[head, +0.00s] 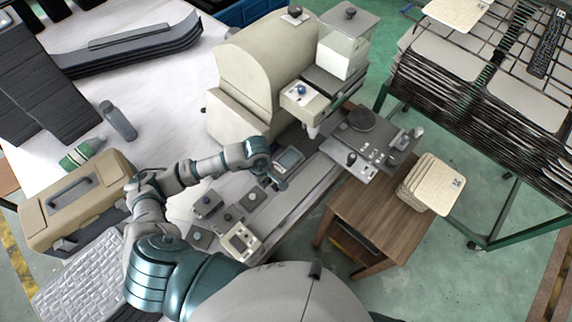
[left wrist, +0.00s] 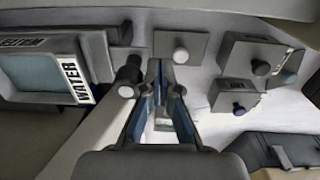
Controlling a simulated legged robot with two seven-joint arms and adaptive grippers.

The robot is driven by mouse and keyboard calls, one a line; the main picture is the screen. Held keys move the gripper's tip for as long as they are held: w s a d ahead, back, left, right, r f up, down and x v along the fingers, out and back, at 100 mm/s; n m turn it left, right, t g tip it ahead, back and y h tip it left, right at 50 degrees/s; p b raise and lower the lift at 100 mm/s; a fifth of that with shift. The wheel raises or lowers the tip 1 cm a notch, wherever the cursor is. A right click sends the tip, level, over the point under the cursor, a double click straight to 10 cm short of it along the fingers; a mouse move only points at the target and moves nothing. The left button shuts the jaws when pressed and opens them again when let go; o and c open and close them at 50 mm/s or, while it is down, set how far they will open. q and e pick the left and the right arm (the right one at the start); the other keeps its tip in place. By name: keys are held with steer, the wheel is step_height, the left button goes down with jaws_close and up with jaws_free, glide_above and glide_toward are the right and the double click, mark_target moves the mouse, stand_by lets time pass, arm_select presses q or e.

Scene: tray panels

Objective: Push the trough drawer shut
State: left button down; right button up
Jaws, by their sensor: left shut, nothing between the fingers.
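What looks like the trough drawer (head: 289,160) is a small grey frame around a blue-grey inset, on the bench in front of the beige machine. In the left wrist view it shows large at the left (left wrist: 45,75), with a white label reading WATER. I cannot tell how far out it stands. My left gripper (head: 277,184) is just below it in the head view. In the wrist view the gripper (left wrist: 163,66) is shut and empty, its tips to the right of the drawer and apart from it. My right gripper is not in view.
Several grey knob boxes (head: 208,204) and a cream control box (head: 240,242) stand close to the gripper. The beige machine (head: 262,70) rises behind. A wooden table (head: 375,212) stands right. A tan case (head: 75,203) lies left.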

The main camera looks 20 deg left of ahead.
mark_target(277, 168)
arm_select(q)
steer(key=shift+w+d+b, duration=0.4)
steer(key=shift+w+b, duration=0.15)
steer(key=shift+w, duration=0.5)
steer(key=shift+w+d+b, duration=0.45)
steer(key=shift+w+b, duration=0.1)
steer(key=shift+w, duration=0.45)
steer(key=shift+w+d+b, duration=0.4)
steer(key=shift+w+b, duration=0.15)
steer(key=shift+w, duration=0.65)
steer(key=shift+w+d+b, duration=0.3)
steer(key=shift+w+b, duration=0.1)
steer(key=shift+w, duration=0.25)
steer(key=shift+w+d+b, duration=0.25)
steer(key=shift+w+b, duration=0.15)
steer(key=shift+w, duration=0.2)
steer(key=shift+w+d+b, duration=0.3)
steer(key=shift+w+b, duration=0.1)
steer(key=shift+w, duration=0.25)
steer(key=shift+s+a, duration=0.1)
steer(key=shift+s, duration=0.05)
steer(key=shift+s+a, duration=0.15)
steer(key=shift+s, duration=0.3)
step_height(277, 168, up, 7)
steer(key=p, duration=0.3)
